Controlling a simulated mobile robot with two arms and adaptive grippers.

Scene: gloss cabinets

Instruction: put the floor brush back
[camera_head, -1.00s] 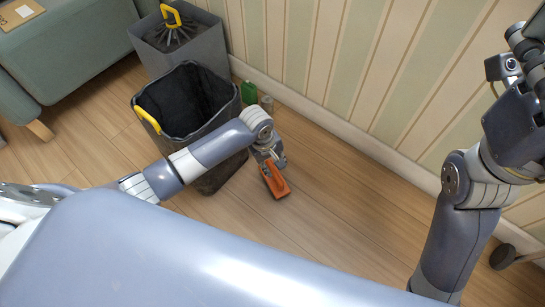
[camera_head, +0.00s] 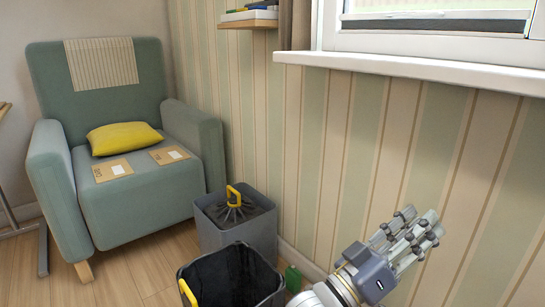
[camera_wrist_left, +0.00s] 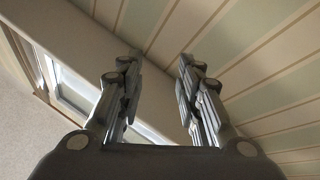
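No floor brush shows in either view now. My left gripper (camera_head: 425,228) is raised in front of the striped wall, at the right of the head view. In the left wrist view its two fingers (camera_wrist_left: 160,95) stand apart with nothing between them, so it is open and empty. My right gripper is out of view. The floor beside the front bin, where an orange item showed earlier, is outside the picture now.
A grey bin (camera_head: 240,240) with a dark bag and yellow loop stands behind an open black-lined bin (camera_head: 232,282). A green item (camera_head: 292,278) is by the wall. A green armchair (camera_head: 100,130) stands left; a windowsill (camera_head: 420,72) juts out upper right.

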